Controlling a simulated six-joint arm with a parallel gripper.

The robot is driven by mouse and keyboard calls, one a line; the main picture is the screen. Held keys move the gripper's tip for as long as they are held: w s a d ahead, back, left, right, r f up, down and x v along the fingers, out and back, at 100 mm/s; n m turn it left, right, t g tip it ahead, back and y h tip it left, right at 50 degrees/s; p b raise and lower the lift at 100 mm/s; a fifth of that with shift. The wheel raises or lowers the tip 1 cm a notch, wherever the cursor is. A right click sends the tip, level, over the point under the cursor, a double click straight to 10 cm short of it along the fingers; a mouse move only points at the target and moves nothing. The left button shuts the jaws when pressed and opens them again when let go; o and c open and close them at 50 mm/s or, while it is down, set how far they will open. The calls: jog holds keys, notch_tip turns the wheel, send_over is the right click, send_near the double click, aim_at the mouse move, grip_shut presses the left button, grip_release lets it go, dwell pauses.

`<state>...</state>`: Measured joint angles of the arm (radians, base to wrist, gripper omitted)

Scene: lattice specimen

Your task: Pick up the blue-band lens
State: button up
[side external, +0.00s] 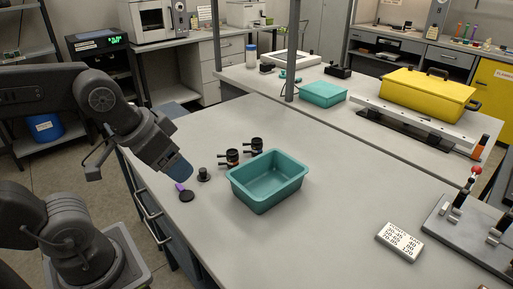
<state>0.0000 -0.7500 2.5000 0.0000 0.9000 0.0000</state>
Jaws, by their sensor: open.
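Two small dark lens-like pieces, a nearer one (229,158) and a farther one (256,146), stand on the grey bench beside the teal bin's upper left side. They are too small for me to tell which has a blue band. A short black piece (204,175) stands to their left. A flat black disc with a purple part (186,194) lies nearer the bench's left edge. My gripper (181,169) is above the bench's left side, close to these two pieces and left of the lens-like pieces. It is open, with nothing visible in it; its fingers are hard to make out.
The open teal bin (268,197) looks empty. A white lettered block (400,242) and a grey fixture with levers (470,230) are at right. A teal box (323,94) and a yellow case (428,92) are behind. The bench front is clear.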

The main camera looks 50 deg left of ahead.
jog(key=w+a+r+m+g, duration=0.15)
jog(key=w+r, duration=0.35)
jog(key=w, duration=0.5)
jog(key=m+g, duration=0.3)
jog(key=g, duration=0.1)
send_over(257, 140)
notch_tip(257, 140, down, 12)
jog(key=r, duration=0.1)
jog(key=f, duration=0.9)
jog(key=shift+w, duration=0.25)
jog(key=shift+s+f, duration=0.2)
jog(key=shift+f, duration=2.85)
jog(key=c, duration=1)
